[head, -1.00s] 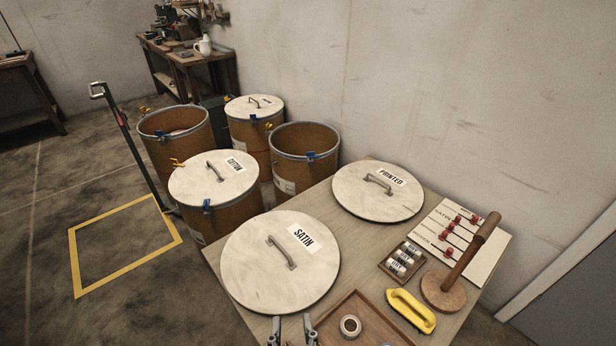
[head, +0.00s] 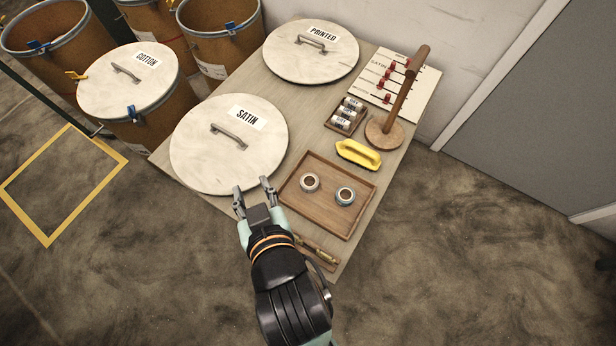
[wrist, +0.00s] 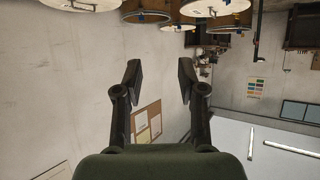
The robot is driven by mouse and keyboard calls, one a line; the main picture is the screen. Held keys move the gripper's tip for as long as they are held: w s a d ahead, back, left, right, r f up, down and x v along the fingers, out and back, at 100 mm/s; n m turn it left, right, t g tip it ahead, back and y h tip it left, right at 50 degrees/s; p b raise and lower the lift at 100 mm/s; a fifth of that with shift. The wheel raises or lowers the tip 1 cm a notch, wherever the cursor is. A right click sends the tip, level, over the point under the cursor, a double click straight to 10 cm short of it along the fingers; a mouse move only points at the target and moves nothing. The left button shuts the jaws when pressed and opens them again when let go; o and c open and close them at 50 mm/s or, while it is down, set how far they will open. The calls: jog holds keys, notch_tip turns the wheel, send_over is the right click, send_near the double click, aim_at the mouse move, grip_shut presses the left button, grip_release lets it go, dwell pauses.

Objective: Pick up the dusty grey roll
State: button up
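Two small ring-shaped rolls lie flat in the wooden tray (head: 327,224) in the head view. The right roll (head: 345,195) looks grey with a slight blue tint. The left roll (head: 310,182) looks paler, faintly pinkish; the two shades are close at this size. My gripper (head: 253,187) is left of the tray, over the front edge of the SATIN lid. Its fingers are spread apart and empty. The wrist view also shows my open gripper (wrist: 159,75) with nothing between the fingers; no roll shows there.
The PRINTED lid (head: 290,62) lies farther back. A brass-coloured item (head: 318,250) lies by the tray's front.

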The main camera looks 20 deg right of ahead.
dwell(0.4)
jog(key=o, duration=0.9)
